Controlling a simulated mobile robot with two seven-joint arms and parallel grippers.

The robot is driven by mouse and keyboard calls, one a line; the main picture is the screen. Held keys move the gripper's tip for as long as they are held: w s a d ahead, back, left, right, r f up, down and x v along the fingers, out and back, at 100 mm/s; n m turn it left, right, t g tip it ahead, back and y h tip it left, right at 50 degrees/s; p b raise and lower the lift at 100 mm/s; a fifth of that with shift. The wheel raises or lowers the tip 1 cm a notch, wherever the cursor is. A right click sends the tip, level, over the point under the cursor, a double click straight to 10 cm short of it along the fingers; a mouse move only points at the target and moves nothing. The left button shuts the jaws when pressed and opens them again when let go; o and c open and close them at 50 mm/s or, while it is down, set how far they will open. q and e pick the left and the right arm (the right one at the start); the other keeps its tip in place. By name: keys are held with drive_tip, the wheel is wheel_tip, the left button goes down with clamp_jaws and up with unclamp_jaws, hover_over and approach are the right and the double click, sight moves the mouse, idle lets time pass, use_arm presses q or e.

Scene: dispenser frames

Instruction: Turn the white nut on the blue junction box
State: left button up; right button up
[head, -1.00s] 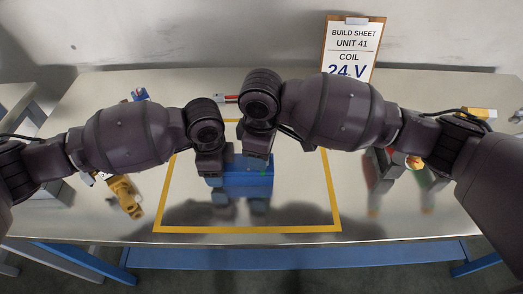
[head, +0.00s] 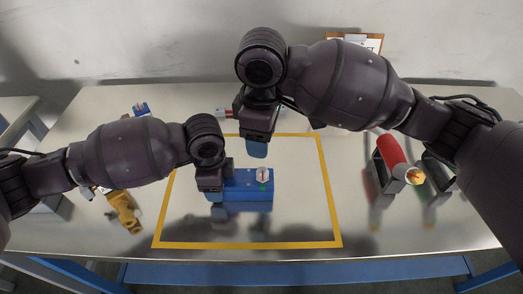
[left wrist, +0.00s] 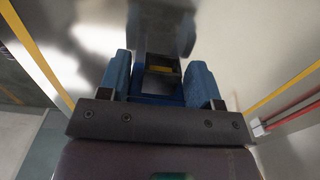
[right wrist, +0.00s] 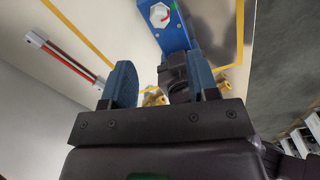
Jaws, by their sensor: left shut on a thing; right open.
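The blue junction box (head: 255,198) sits inside the yellow-taped area of the table. The white nut (head: 263,174) is on its top toward the right end, with a red line on it and a green mark on the box beside it. Both the nut (right wrist: 160,14) and the box (right wrist: 178,40) show in the right wrist view. My left gripper (head: 215,205) is shut on the box's left end; its fingers (left wrist: 158,82) show on either side of it. My right gripper (head: 257,148) is open and empty, raised above and behind the box, apart from the nut. Its fingers (right wrist: 162,82) are spread.
Yellow tape (head: 330,195) frames a mostly clear patch. A red cylinder (head: 390,150) lies in a dark holder at right. A yellow part (head: 123,210) lies at left, and a small blue part (head: 141,108) farther back. A clipboard (head: 358,40) stands behind, partly covered by my right arm.

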drive_tip(key=shift+r, duration=1.05)
use_arm(q)
drive_tip(key=o, duration=1.1)
drive_tip(key=shift+r, duration=0.1)
